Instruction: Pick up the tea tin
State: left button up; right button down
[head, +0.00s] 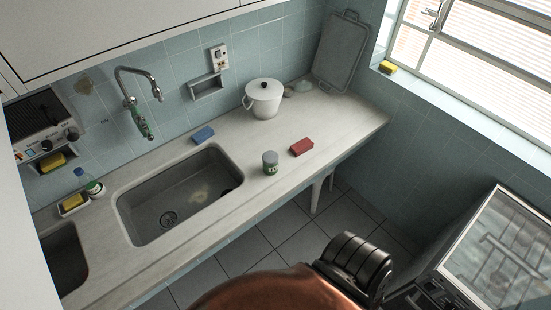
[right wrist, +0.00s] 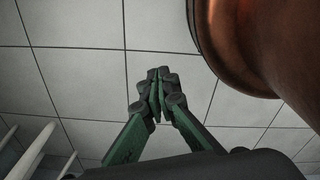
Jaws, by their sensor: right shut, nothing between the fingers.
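The tea tin (head: 270,163) is a small upright can with a grey lid and a green label. In the head view it stands on the counter near the front edge, just right of the sink. My right gripper (right wrist: 158,78) shows in the right wrist view with its green and black fingers together. It is shut and empty, with floor tiles behind it. The tin is not in the right wrist view. The right gripper's fingers do not show in the head view. My left gripper is in neither view.
A red block (head: 301,147) lies close right of the tin. A white lidded pot (head: 263,99) stands behind it. The sink (head: 130,222) opens to its left, with a blue sponge (head: 203,134) behind. Bare counter surrounds the tin's front. A glass-topped stove (head: 500,245) stands at right.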

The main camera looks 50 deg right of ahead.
aim_at(270, 158)
jog(key=z, duration=1.55)
jog(key=i, duration=0.45)
jog(key=u, duration=0.35)
